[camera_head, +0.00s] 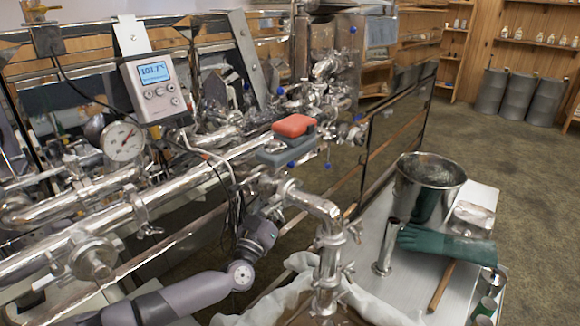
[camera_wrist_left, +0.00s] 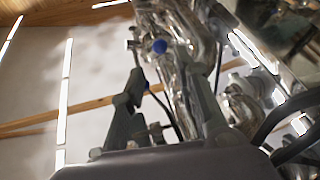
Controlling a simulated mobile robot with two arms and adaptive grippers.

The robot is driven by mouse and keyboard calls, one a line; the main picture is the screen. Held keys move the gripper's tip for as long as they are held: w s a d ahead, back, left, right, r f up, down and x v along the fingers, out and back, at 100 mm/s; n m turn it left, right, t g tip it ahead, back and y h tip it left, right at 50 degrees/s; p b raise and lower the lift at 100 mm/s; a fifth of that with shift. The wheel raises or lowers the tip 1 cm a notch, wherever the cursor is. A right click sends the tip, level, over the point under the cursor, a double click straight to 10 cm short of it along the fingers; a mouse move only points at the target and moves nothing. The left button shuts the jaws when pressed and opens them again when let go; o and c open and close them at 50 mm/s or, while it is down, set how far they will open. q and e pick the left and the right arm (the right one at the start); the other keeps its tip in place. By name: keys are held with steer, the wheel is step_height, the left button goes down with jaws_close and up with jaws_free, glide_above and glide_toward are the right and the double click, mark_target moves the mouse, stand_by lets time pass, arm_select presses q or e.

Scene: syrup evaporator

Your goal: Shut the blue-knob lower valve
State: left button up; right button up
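Small blue knobs sit on the steel pipework in the head view, one (camera_head: 291,165) under the grey block and another (camera_head: 327,166) to its right. In the left wrist view, a blue knob (camera_wrist_left: 159,46) is ahead of my left gripper (camera_wrist_left: 171,75), and a smaller blue knob (camera_wrist_left: 146,85) is below it, near the left finger. The two fingers are apart, with a shiny steel pipe (camera_wrist_left: 176,90) showing between them; I cannot tell whether they touch it. In the head view pipes hide my left fingers. I cannot tell which knob is the lower valve. My right gripper is out of view.
A red-topped grey block (camera_head: 293,126) sits on the pipework. A digital meter (camera_head: 155,86) and a dial gauge (camera_head: 123,140) stand at left. A side table (camera_head: 375,235) holds a steel bucket (camera_head: 428,185) and a green glove (camera_head: 440,243). Open floor lies beyond.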

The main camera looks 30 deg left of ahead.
mark_target(289, 167)
arm_select(q)
steer(key=x, duration=0.9)
steer(key=shift+w+r, duration=0.1)
steer(key=shift+w, duration=0.05)
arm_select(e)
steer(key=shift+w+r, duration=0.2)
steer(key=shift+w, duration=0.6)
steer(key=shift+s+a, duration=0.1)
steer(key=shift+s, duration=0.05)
arm_select(q)
jaws_close()
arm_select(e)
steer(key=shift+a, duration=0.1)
